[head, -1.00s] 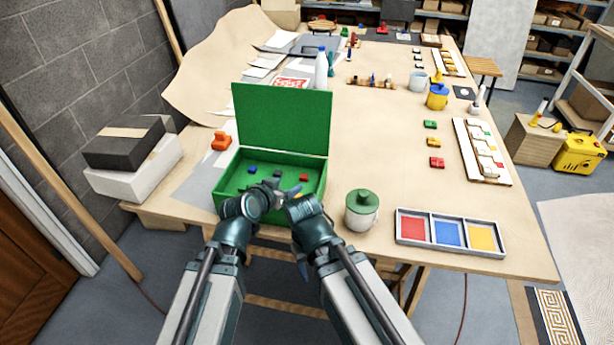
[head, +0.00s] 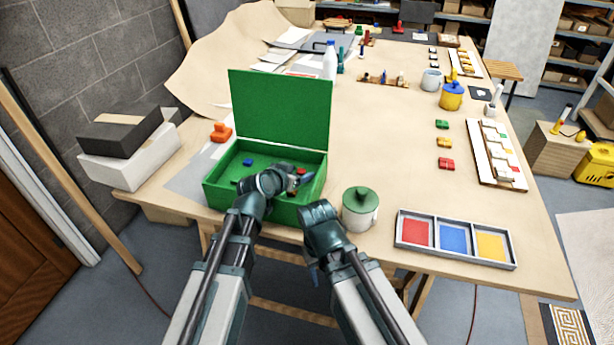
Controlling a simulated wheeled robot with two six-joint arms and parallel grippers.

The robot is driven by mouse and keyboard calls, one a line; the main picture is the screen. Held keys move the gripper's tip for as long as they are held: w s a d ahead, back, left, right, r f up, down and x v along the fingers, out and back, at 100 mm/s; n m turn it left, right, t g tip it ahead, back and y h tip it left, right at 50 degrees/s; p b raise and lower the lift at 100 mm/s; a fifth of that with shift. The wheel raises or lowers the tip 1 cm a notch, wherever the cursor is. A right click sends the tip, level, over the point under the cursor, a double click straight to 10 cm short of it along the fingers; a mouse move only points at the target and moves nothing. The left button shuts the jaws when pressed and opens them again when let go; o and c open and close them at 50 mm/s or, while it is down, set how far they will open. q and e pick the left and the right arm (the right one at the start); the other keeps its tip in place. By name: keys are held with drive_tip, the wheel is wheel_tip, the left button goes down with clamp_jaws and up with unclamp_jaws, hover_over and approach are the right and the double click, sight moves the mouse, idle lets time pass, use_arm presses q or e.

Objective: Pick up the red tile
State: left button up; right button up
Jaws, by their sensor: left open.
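The open green box (head: 215,194) stands at the left of the table with its lid upright at the back. A small red tile (head: 301,171) lies inside it on the right, partly hidden by my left gripper. My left gripper (head: 300,182) is open inside the box area, with its fingers at the red tile; I cannot tell whether they touch it. A blue tile (head: 247,162) lies at the back left of the box. My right gripper (head: 313,275) hangs low at the table's front edge, and its jaws are not clear.
A jar with a green lid (head: 360,208) stands close right of the box. A tray (head: 455,258) with red, blue and yellow compartments lies at the front right. Green, yellow and red pieces (head: 446,163) lie farther back. The table's middle is clear.

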use_arm(q)
drive_tip(key=shift+a, duration=0.1)
drive_tip(key=shift+c, duration=0.7)
clamp_jaws()
wheel_tip(320, 180, up, 10)
drive_tip(key=p, duration=1)
